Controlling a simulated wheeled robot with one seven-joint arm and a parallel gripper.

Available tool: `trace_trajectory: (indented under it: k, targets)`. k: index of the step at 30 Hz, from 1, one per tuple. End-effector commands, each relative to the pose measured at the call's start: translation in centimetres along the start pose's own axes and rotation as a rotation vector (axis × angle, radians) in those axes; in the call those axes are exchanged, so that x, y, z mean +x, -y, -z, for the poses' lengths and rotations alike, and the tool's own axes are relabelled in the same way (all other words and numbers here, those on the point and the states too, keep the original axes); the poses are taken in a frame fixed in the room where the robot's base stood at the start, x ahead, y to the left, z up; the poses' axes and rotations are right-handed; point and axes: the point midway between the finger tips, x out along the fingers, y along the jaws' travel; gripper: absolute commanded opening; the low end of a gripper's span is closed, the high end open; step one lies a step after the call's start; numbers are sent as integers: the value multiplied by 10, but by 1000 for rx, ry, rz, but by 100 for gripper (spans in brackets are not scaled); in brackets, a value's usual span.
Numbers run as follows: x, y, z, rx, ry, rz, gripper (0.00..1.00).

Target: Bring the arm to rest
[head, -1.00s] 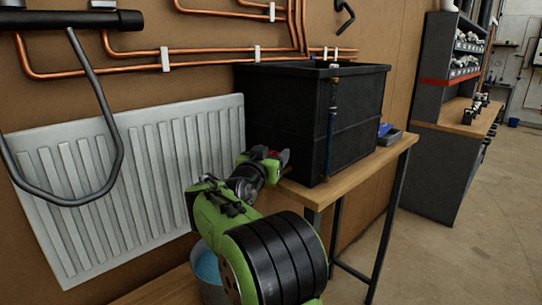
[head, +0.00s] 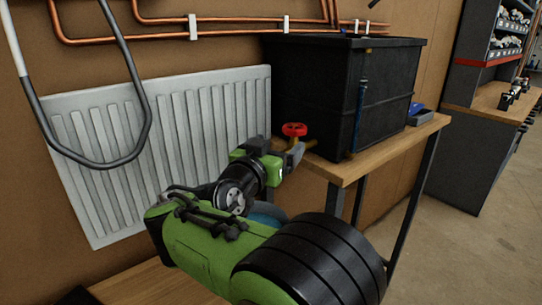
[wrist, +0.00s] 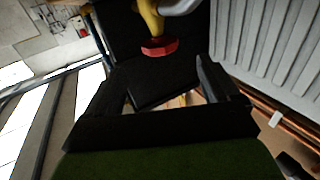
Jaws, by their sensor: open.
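My gripper (head: 297,160) is at the end of my green and black arm, in front of the gap between the white radiator and the black tank. In the wrist view my gripper (wrist: 162,72) has its two dark fingers spread apart, with nothing held between them. A red valve handle (head: 295,129) on a brass fitting stands just above and beyond the gripper in the head view. In the wrist view the red handle (wrist: 159,48) lies past the fingertips, apart from them.
The black tank (head: 330,100) stands on a wooden bench (head: 390,152), close right of my gripper. The white radiator (head: 200,130) hangs behind the arm, with copper pipes (head: 110,37) above. A grey tube loop (head: 140,85) hangs at left. Open floor (head: 440,250) lies right.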

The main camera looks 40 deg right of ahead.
Motion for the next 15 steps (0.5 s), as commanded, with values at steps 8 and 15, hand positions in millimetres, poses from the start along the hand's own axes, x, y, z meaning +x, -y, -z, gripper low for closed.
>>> trace_trajectory:
  k: [8, 15]
  targets:
    - [-31, 0, 0, 1, 0, 0, 89]
    - [-31, 0, 0, 1, 0, -1, 89]
